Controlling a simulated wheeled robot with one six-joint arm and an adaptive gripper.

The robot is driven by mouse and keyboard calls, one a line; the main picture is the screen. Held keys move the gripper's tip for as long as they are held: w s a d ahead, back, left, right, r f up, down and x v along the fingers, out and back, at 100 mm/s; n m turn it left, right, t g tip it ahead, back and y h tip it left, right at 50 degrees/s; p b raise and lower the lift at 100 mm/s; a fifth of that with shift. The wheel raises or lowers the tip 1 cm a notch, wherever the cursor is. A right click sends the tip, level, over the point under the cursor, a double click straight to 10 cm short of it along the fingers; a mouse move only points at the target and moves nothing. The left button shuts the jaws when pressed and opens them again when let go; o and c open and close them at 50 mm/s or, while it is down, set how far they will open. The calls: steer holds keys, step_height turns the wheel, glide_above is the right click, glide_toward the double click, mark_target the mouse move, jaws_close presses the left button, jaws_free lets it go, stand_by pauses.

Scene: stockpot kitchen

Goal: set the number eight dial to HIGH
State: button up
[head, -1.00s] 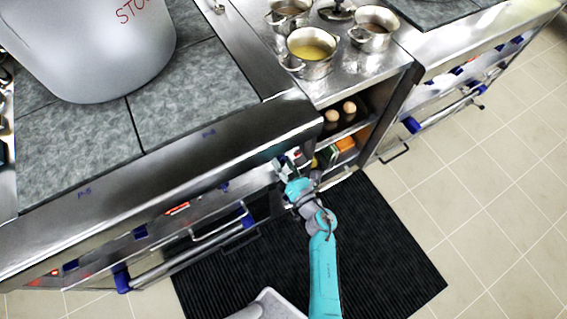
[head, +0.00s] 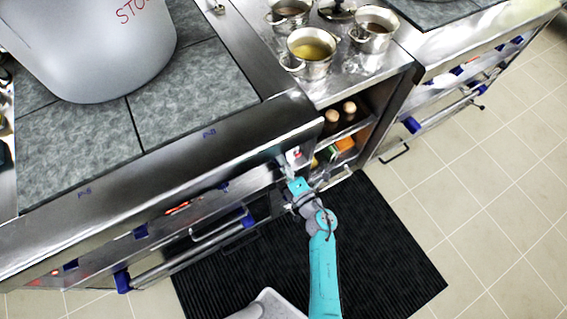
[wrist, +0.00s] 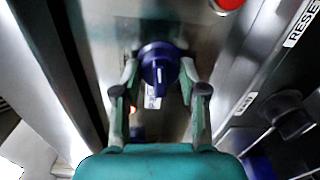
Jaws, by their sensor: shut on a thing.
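In the wrist view a dark blue dial (wrist: 159,66) with a raised grip stands on the steel front panel. My gripper (wrist: 159,82) has one finger on each side of the dial and is shut on it. A small white label with dark marks shows just below the dial, too blurred to read. The dial is hidden there by my arm.
A red button (wrist: 229,3) and a RESET label (wrist: 302,24) are close by on the right in the wrist view. A steel handle bar (head: 190,255) runs along the front.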

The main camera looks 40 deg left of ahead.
steer(key=m, duration=0.4)
steer(key=shift+m, duration=0.4)
steer(key=m, duration=0.3)
steer(key=shift+m, duration=0.3)
steer(key=m, duration=0.4)
steer(key=shift+m, duration=0.3)
steer(key=m, duration=0.3)
steer(key=shift+m, duration=0.3)
steer(key=m, duration=1.1)
steer(key=shift+f, duration=0.1)
steer(key=o, duration=1.2)
steer(key=shift+c, duration=0.2)
steer(key=shift+d, duration=0.1)
